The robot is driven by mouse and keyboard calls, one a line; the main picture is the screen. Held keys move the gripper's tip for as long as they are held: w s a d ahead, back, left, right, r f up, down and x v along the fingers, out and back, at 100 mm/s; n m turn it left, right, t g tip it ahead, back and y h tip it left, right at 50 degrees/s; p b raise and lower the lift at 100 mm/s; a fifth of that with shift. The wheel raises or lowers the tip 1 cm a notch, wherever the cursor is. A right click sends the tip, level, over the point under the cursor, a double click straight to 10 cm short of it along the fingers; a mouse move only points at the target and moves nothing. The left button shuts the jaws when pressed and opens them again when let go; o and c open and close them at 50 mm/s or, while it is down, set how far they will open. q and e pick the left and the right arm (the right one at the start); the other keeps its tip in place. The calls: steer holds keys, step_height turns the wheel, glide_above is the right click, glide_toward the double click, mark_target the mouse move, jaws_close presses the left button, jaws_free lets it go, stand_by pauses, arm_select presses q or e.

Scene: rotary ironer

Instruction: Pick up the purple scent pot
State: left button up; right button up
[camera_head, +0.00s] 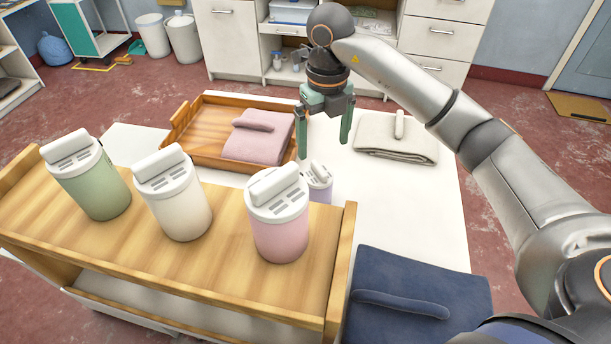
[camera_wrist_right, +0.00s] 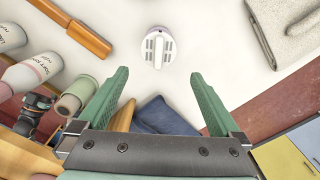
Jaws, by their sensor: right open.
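The purple scent pot (camera_head: 320,187) stands on the white table, partly hidden behind a pink canister in the head view. Its round white vented lid shows from above in the right wrist view (camera_wrist_right: 158,48), between and beyond the fingertips. My right gripper (camera_head: 325,130) is open and empty, pointing down above the table near the pot. Its green fingers also show in the right wrist view (camera_wrist_right: 160,75), apart with nothing between them. My left gripper is not in view.
A wooden shelf (camera_head: 120,262) holds pink (camera_head: 281,235), white (camera_head: 180,206) and green (camera_head: 95,190) canisters. The table right of the pot is clear.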

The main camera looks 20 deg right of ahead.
mark_target(319, 179)
step_height(319, 179, down, 6)
steer(key=shift+s+f+b, duration=0.15)
steer(key=shift+f+b, duration=0.1)
steer(key=shift+b, duration=0.35)
steer(key=shift+w+a+f, duration=0.1)
steer(key=shift+w+f, duration=0.05)
steer(key=shift+f, duration=0.8)
steer(key=shift+w+f, duration=0.2)
steer(key=shift+f, duration=0.75)
steer(key=shift+w+a+f, duration=0.1)
steer(key=shift+w+f, duration=0.05)
steer(key=shift+f, duration=0.8)
steer(key=shift+r, duration=0.1)
steer(key=c, duration=1.4)
